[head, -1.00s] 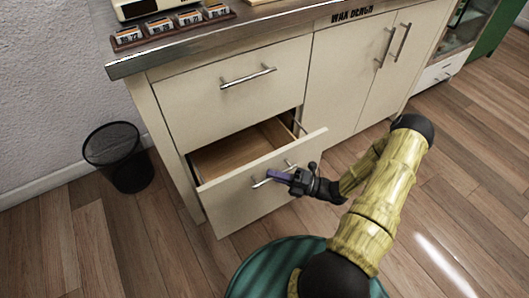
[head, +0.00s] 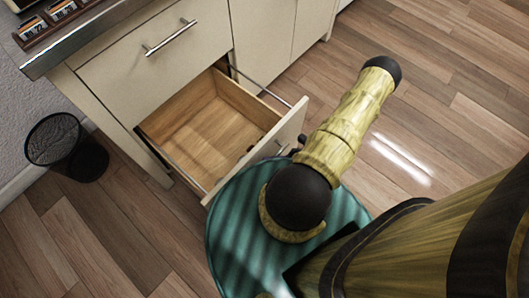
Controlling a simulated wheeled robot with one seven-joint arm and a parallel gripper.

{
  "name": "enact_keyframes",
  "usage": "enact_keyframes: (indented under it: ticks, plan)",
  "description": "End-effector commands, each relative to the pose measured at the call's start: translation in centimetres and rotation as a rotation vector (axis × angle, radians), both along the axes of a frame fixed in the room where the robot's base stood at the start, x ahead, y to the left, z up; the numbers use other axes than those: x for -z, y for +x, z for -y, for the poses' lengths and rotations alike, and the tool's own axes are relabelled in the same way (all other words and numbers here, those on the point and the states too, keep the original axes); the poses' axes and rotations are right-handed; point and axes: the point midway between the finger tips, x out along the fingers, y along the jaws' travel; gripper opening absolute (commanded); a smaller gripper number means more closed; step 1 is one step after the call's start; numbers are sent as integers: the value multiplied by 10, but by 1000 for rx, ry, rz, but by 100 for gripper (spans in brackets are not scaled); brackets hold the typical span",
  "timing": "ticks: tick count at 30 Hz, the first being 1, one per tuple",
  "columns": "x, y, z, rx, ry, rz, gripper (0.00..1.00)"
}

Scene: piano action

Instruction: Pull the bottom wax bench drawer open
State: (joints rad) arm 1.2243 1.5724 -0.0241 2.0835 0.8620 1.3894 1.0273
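The bottom drawer (head: 208,132) of the cream wax bench stands pulled well out, and its empty wooden inside shows. Its front panel (head: 296,125) faces my arm, seen almost edge-on. Part of the silver handle (head: 280,147) shows on the front panel. My gripper (head: 296,152) is mostly hidden behind my arm, close to the handle. Only a small dark piece of it shows, so I cannot tell whether its fingers are shut or touching the handle. The upper drawer (head: 150,65) is closed, with a bar handle.
A black mesh waste bin (head: 62,148) stands on the floor left of the bench. Small labelled boxes (head: 62,10) sit on the bench top. My round teal base is close to the drawer front. The wooden floor (head: 440,90) to the right is clear.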

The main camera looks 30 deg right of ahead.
Motion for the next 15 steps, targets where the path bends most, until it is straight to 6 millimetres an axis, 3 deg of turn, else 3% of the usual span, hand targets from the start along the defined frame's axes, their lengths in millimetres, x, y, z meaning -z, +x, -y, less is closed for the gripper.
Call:
enact_keyframes:
  ticks: [10,11,12,13,15]
  plan:
    - [1,0,1,1,-4,0,0]
    - [1,0,1,1,-4,0,16]
    - [1,0,1,2,-3,0,24]
    - [1,0,1,2,-3,0,30]
    - [0,0,1,1,-3,1,32]
